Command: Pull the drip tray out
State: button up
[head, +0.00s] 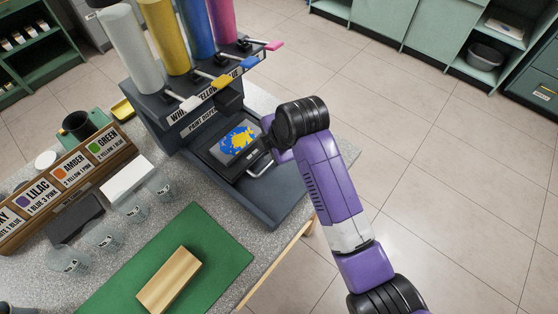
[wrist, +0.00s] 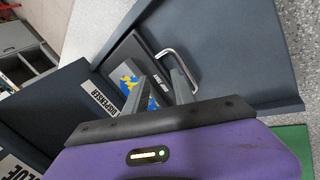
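The drip tray (head: 226,158) sits in the base of the paint dispenser (head: 190,129), with blue and yellow paint on its light top. In the wrist view the drip tray (wrist: 131,53) shows its label and a metal bar handle (wrist: 185,66). The handle also shows in the head view (head: 262,168). My gripper (wrist: 159,76) has two grey fingers spread apart, with nothing visible between them but the tray front. The handle lies beyond and right of the fingertips in the wrist view; whether they touch it cannot be told. My wrist hides much of the gripper in the head view.
Above the tray are white, yellow, blue and pink paint tubes with levers. Left on the counter are clear cups (head: 134,205), a colour recipe board (head: 70,182) and a wooden block (head: 169,281) on a green mat (head: 217,254). Open floor (head: 440,190) lies right.

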aim_at(272, 162)
notch_tip(272, 162, up, 4)
jog(key=s+d+n+g+h, duration=0.2)
jog(key=n+g, duration=0.1)
jog(key=n, duration=0.2)
jog(key=f, duration=0.5)
jog(key=w+f+p, duration=0.1)
jog(key=f, duration=0.1)
jog(key=shift+w+a+f, duration=0.1)
jog(key=shift+a+f, duration=0.2)
jog(key=shift+c, duration=0.4)
grip_shut()
dwell(0.5)
